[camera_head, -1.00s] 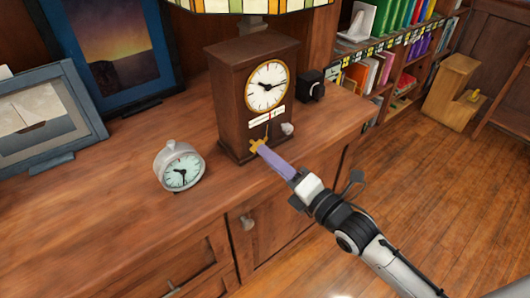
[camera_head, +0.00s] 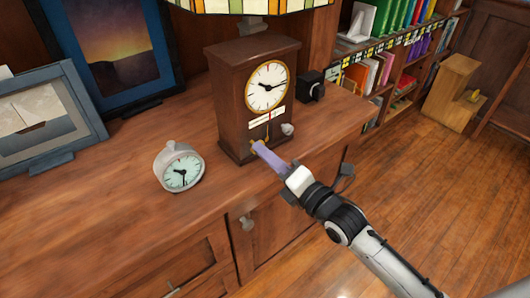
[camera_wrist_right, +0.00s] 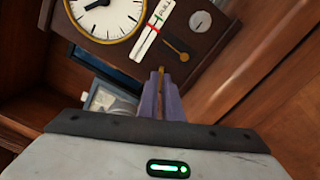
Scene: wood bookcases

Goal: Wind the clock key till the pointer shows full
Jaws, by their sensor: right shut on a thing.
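The brown wooden clock (camera_head: 232,100) stands upright on the cabinet top. Its round white dial (camera_head: 267,87) is above a white strip gauge (camera_head: 266,118). In the right wrist view the gauge (camera_wrist_right: 154,27) has a red pointer (camera_wrist_right: 153,30) near its middle and a green part. My right gripper (camera_head: 259,147) is at the lower front of the clock, its purple fingers shut on the brass key (camera_wrist_right: 161,74), which they mostly hide. A small brass piece (camera_wrist_right: 183,56) hangs beside the key. My left gripper is not in view.
A small silver alarm clock (camera_head: 180,168) stands left of the wooden clock. A black box (camera_head: 312,88) is behind it to the right. Framed pictures (camera_head: 48,118) stand at the left. The cabinet top in front is clear.

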